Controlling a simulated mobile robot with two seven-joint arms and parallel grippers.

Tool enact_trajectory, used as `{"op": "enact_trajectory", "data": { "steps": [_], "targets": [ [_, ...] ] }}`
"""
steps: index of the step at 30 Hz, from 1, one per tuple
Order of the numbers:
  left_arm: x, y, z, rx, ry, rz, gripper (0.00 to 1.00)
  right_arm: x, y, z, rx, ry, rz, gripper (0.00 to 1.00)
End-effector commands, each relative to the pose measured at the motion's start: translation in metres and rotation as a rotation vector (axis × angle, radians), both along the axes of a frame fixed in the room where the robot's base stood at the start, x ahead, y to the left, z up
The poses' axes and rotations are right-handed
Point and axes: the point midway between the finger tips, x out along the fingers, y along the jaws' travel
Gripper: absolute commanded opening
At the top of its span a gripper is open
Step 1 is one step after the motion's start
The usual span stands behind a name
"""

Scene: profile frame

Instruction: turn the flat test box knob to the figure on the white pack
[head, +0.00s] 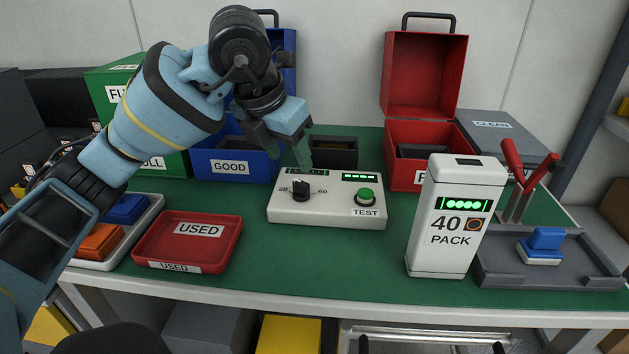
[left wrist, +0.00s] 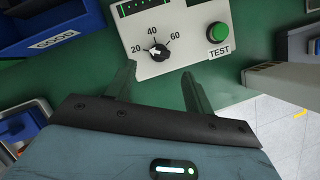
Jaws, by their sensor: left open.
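The flat test box (head: 325,213) is pale and lies on the green bench top, with a black knob (head: 301,190) and a green TEST button (head: 366,194). In the left wrist view the knob (left wrist: 158,52) has figures 20, 40 and 60 around it. Its white mark points left, towards 20. The white pack (head: 455,215) stands upright at the right and reads 40. My left gripper (head: 301,152) is open and empty, above the back of the box and apart from the knob. In the left wrist view its fingers (left wrist: 158,78) point towards the box.
A red USED tray (head: 190,240) lies left of the box. A blue GOOD bin (head: 235,168) and a small dark bin (head: 333,153) stand behind. An open red box (head: 425,80) is behind the pack. A grey tray (head: 500,275) is at the right. Bench in front of the box is clear.

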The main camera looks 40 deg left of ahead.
Motion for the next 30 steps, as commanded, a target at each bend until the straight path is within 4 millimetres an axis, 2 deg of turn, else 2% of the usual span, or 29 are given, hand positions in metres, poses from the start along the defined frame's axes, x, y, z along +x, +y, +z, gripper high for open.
{"op": "enact_trajectory", "data": {
  "steps": [5, 8, 21, 30],
  "targets": [
    [0.0, 0.001, -0.001, 0.002, 0.0, 0.002, 0.53, -0.001, -0.001, 0.0, -0.001, 0.002, 0.002, 0.36],
    [0.003, 0.0, -0.008, 0.0, 0.002, 0.001, 0.53, -0.003, -0.001, -0.002, -0.002, 0.008, 0.003, 0.36],
    [0.025, 0.0, -0.064, 0.0, 0.004, -0.001, 0.53, -0.012, -0.004, -0.016, -0.008, 0.03, 0.001, 0.36],
    [0.03, 0.001, -0.073, 0.0, 0.001, -0.001, 0.53, -0.012, -0.005, -0.018, -0.009, 0.031, -0.001, 0.36]
  ]
}}
